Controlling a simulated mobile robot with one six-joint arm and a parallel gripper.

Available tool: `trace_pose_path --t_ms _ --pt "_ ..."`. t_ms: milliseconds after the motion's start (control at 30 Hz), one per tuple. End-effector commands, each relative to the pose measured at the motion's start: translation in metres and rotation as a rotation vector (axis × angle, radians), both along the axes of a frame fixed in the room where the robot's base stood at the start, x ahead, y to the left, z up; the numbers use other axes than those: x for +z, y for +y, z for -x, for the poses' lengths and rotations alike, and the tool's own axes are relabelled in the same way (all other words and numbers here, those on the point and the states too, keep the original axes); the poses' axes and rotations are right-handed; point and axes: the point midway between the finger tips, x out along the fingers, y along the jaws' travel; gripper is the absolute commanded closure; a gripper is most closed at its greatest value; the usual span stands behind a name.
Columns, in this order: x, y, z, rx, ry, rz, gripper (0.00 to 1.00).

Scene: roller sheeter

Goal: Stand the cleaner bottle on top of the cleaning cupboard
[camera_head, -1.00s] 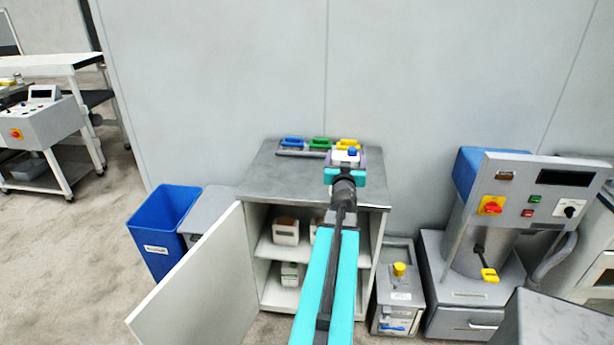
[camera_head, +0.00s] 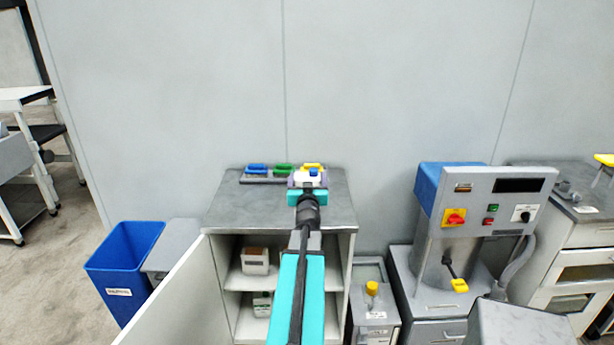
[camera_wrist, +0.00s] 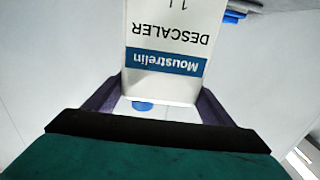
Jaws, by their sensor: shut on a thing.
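My gripper (camera_head: 306,186) is shut on a white bottle (camera_head: 299,175) with a blue cap. In the wrist view the bottle (camera_wrist: 165,85) is between the purple fingers, its label reading "Moustrelin DESCALER" upside down. The grey cleaning cupboard (camera_head: 235,208) stands against the wall with its door open to the left. In the head view the bottle overlaps the back right part of the cupboard top. I cannot tell whether it touches the top. My arm hides part of the cupboard's right side.
A rack (camera_head: 250,180) with blue, green and yellow handles lies at the back of the cupboard top. White containers (camera_head: 255,261) stand on the shelves. The front left of the top is bare.

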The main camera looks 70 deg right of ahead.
Motion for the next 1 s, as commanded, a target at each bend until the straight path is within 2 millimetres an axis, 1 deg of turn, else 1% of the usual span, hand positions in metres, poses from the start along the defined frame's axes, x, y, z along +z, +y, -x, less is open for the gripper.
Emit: trace_pose_path --t_ms 33,100,1000 --pt "0.002 -0.007 -0.002 0.002 -0.002 0.005 0.86" --pt "0.001 -0.013 -0.004 0.002 -0.002 0.005 0.86" --pt "-0.005 -0.088 -0.027 0.002 -0.002 0.005 0.86"
